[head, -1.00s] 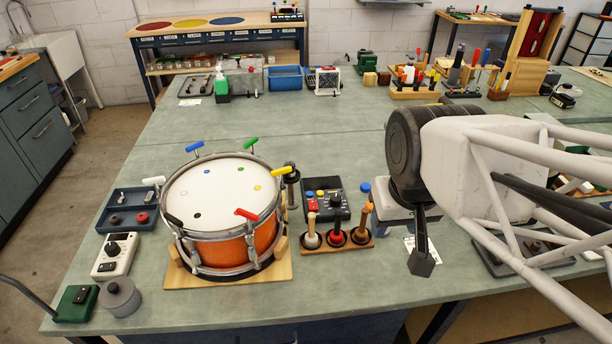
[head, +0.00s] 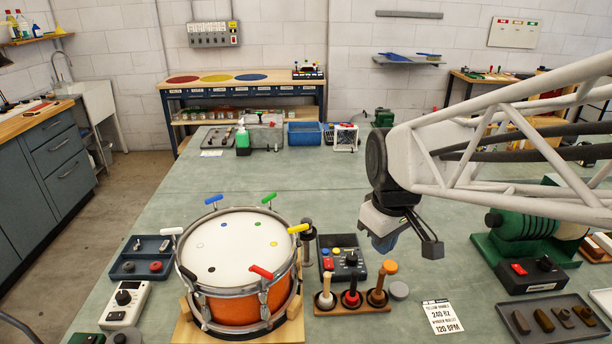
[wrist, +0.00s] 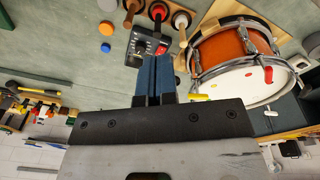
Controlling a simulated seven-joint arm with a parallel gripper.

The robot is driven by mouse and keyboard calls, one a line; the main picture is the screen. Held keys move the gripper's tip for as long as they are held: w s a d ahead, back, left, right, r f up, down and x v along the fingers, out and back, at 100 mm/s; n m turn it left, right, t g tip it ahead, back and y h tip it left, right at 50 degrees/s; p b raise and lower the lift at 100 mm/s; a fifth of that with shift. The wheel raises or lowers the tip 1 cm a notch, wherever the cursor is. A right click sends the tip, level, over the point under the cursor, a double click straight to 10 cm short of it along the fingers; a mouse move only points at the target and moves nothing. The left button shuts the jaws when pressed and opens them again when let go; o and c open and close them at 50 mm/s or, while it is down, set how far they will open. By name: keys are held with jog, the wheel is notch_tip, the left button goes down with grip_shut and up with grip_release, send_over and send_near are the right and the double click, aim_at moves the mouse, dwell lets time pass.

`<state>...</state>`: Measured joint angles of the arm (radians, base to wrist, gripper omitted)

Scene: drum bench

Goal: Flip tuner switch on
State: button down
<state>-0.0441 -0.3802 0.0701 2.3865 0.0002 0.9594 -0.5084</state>
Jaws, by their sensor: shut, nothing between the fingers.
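My gripper (head: 383,244) is shut and empty, with its blue fingers pointing down above the bench, right of the dark control box. In the wrist view its fingers (wrist: 153,62) lie together and cover part of that box. The dark control box (head: 327,262) has coloured buttons and a black knob; it also shows in the wrist view (wrist: 141,44). A white box (head: 125,303) with a black knob stands left of the drum. A green box (head: 88,339) is cut off at the bottom edge. I cannot tell which box is the tuner, nor its switch's position.
The orange drum (head: 240,308) with coloured handles stands left of the dark box. Mallets in a wooden rack (head: 352,308) stand in front of that box. A printed card (head: 442,316) lies to the right.

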jog(key=w+a+f+n+g, duration=0.1)
jog(key=w+n, duration=0.2)
jog(key=w, duration=0.2)
jog(key=w+a+f+n, duration=0.2)
jog(key=w, duration=0.2)
jog(key=n+g, duration=0.1)
jog(key=n, duration=0.5)
send_over(329, 267)
notch_tip(329, 267, down, 5)
jog(key=shift+w+f+n+g, duration=0.15)
jog(key=shift+w+f, duration=0.15)
jog(key=shift+w, duration=0.2)
jog(key=shift+w+f+n+g, duration=0.15)
jog(key=shift+w+f, duration=0.15)
jog(key=shift+w, duration=0.2)
jog(key=shift+f, duration=0.1)
jog(key=f, duration=0.4)
jog(key=s+f, duration=0.1)
jog(key=f, duration=0.8)
jog(key=shift+s+f, duration=0.35)
jog(key=shift+f, duration=0.1)
